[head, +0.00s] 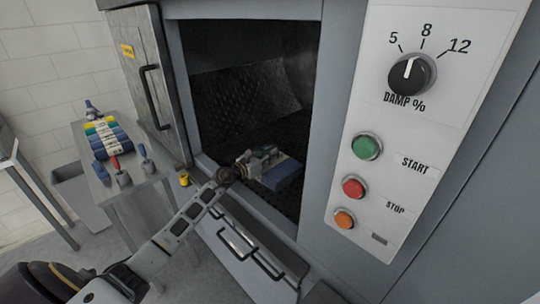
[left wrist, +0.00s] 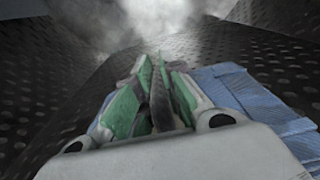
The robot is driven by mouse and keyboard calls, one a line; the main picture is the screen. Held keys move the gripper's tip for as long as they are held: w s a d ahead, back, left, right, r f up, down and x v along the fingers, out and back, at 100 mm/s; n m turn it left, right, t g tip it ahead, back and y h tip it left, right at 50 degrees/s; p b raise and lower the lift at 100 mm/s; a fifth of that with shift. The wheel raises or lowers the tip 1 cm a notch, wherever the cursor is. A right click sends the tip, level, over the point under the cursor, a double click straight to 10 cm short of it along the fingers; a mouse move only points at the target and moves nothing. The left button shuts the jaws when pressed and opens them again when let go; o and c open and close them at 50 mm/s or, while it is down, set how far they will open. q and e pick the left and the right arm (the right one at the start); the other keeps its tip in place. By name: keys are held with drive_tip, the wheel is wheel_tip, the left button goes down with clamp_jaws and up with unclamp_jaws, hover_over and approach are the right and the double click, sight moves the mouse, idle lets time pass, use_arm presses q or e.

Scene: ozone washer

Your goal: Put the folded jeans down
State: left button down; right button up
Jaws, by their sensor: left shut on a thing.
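The folded jeans (head: 284,176) are a blue block just inside the open washer chamber (head: 255,95), low near its front opening. My left gripper (head: 262,156) reaches in through the opening and is shut on the jeans. In the left wrist view the blue folded cloth (left wrist: 245,95) shows to the right of and below the fingers (left wrist: 155,95), with dark perforated metal around it. Whether the jeans touch the chamber floor cannot be told. My right gripper is not in view.
The open door (head: 145,75) stands left of the opening. A side table (head: 140,176) holds a striped stack of cloth (head: 107,137) and small bottles. A panel with a dial (head: 411,74) and buttons is at the right. Drawer handles (head: 250,250) sit below the opening.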

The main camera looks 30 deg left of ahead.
use_arm(q)
drive_tip(key=c, duration=1.6)
unclamp_jaws()
drive_tip(key=shift+o, duration=0.7)
drive_tip(key=shift+s+a+f, duration=0.1)
drive_tip(key=shift+s+a, duration=0.1)
drive_tip(key=shift+s, duration=0.3)
drive_tip(key=shift+v, duration=5.5)
